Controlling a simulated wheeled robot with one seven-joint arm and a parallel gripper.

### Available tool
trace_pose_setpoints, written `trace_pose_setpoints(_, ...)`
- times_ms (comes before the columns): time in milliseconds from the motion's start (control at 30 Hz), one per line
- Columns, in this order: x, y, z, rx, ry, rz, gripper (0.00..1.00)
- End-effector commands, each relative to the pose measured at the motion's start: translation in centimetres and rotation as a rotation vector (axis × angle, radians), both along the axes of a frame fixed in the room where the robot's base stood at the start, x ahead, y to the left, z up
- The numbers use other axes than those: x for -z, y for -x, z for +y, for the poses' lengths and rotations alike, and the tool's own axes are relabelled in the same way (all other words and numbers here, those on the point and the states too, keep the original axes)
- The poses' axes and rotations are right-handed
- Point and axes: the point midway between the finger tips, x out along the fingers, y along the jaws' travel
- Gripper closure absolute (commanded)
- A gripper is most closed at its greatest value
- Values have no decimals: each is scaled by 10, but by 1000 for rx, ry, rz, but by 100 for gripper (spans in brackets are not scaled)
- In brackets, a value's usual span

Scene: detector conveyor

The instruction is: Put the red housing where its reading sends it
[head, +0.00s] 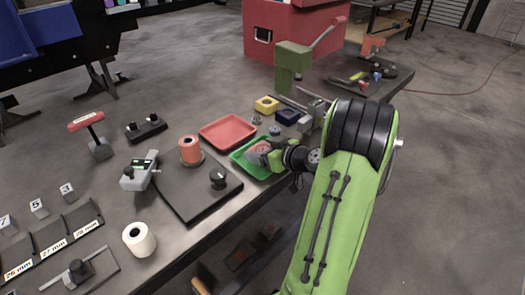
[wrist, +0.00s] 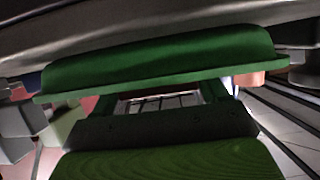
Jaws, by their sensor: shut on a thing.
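The red housing (head: 257,151) is a small pinkish-red block over the green tray, partly covered by my gripper. My gripper (head: 266,154) is shut on it, low at the tray's right side. I cannot tell whether the housing touches the tray floor. The green tray (head: 238,165) lies near the table's front edge, and a large green rimmed shape, likely this tray (wrist: 160,60), fills the wrist view. The red tray (head: 228,133) lies just behind it and looks empty. No reading is legible.
A dark board (head: 190,190) with a salmon roll (head: 190,149) is at left. A green press (head: 292,65) and large red box (head: 290,30) stand farther back.

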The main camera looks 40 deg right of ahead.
Motion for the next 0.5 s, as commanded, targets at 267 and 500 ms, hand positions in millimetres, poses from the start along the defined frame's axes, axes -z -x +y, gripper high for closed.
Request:
trace_pose_setpoints(267,2,0,0,0,0,0,5)
trace_pose_setpoints(500,2,0,0,0,0,0,2)
